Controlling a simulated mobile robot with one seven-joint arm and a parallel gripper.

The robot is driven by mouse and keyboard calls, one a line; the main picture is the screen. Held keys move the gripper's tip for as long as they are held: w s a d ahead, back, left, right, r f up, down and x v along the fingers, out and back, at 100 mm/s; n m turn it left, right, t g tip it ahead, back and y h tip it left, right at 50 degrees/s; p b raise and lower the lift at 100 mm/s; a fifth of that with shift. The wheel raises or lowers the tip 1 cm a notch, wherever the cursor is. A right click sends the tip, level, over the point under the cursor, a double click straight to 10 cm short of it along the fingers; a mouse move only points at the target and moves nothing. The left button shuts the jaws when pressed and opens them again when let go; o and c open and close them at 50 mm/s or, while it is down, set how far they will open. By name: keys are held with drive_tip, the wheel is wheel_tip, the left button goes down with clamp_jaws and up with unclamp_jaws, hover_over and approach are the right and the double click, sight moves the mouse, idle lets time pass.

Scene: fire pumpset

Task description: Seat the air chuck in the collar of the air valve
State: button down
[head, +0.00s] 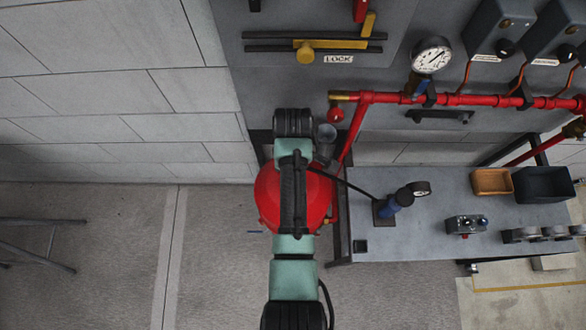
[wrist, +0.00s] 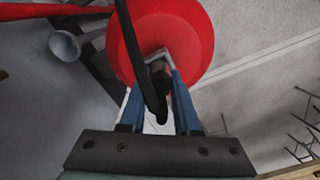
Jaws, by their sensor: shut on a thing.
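In the wrist view, the two blue fingers of my gripper (wrist: 158,72) are closed around a dark piece, which I take as the air chuck (wrist: 157,69). A black hose (wrist: 133,45) loops across in front of it and hides part of it. Just beyond the fingertips is a red rounded tank (wrist: 192,35), also under my arm in the head view (head: 264,200). The air valve and its collar are not clearly visible; the chuck, fingers and hose cover that spot. I cannot tell whether the chuck touches the tank. My gripper is hidden behind my arm in the head view.
The hose runs right to a blue device (head: 392,206) with a gauge on a grey table (head: 440,235). A grey funnel (wrist: 65,45) sits close to the tank. Red pipes (head: 460,100) and a pressure gauge (head: 431,55) line the panel.

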drive_tip(key=shift+f, duration=0.2)
drive_tip(key=c, duration=0.6)
unclamp_jaws()
drive_tip(key=shift+c, duration=0.2)
drive_tip(key=shift+r, duration=0.15)
wheel_tip(320, 180, up, 12)
